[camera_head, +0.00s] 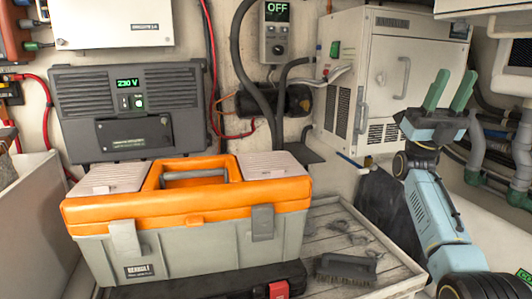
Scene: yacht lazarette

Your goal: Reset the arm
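My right arm (434,212) comes in from the lower right and is raised. Its gripper (454,80) points up with two green fingers spread apart, open and with nothing between them. It stands in front of the right side of the white cabinet (340,75), clear of the toolbox. Whether it touches anything behind it cannot be told. My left arm and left gripper are not in view.
An orange and grey toolbox (190,245) stands at the left on a slatted wooden surface (330,215). A brush (345,267) lies to its right, and a black case (220,285) in front. Pipes (525,150) run at the far right.

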